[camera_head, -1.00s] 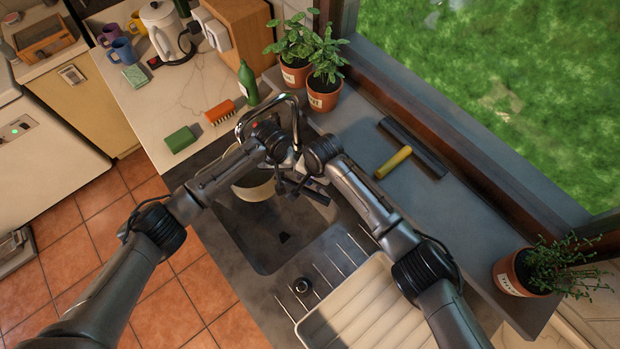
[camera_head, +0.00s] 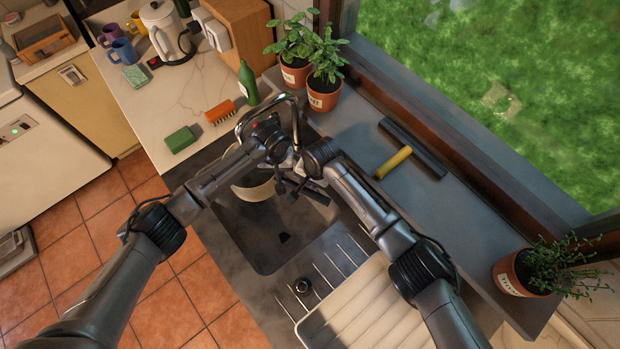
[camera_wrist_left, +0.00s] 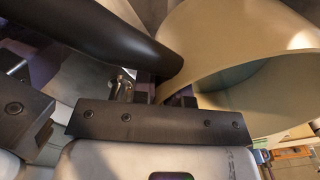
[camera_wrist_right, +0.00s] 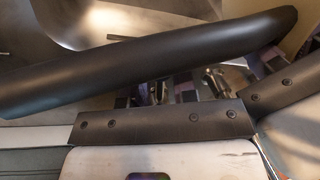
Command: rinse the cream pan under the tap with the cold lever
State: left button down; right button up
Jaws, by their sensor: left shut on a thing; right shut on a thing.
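The cream pan (camera_head: 255,188) hangs tilted in the dark sink basin, partly hidden by my left arm. Its wall and open rim fill the right of the left wrist view (camera_wrist_left: 225,60). Its black handle (camera_wrist_right: 150,68) crosses the right wrist view. My left gripper (camera_head: 280,174) is shut on the pan, near where handle and rim meet. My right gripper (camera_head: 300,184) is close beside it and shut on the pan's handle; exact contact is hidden. The chrome tap (camera_head: 268,102) arches behind both grippers. Its levers are hidden; no running water can be made out.
Potted plants (camera_head: 324,95) and a yellow-handled squeegee (camera_head: 393,163) are on the sill. A ribbed cream rack (camera_head: 355,312) lies at front right. The front of the sink (camera_head: 265,250) is free.

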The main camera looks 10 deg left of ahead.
grip_shut()
jog(key=shift+s+d+n, duration=0.1)
jog(key=shift+d+n, duration=0.25)
jog(key=shift+n, duration=0.25)
jog(key=o, duration=0.8)
grip_release()
jog(key=shift+r, duration=0.1)
jog(key=r, duration=0.4)
jog(key=d+r, duration=0.1)
jog(key=r, duration=0.2)
jog(key=d+r, duration=0.1)
jog(key=r, duration=0.3)
jog(key=shift+s+d+r, duration=0.15)
jog(key=shift+s+r, duration=0.1)
jog(key=shift+r, duration=0.05)
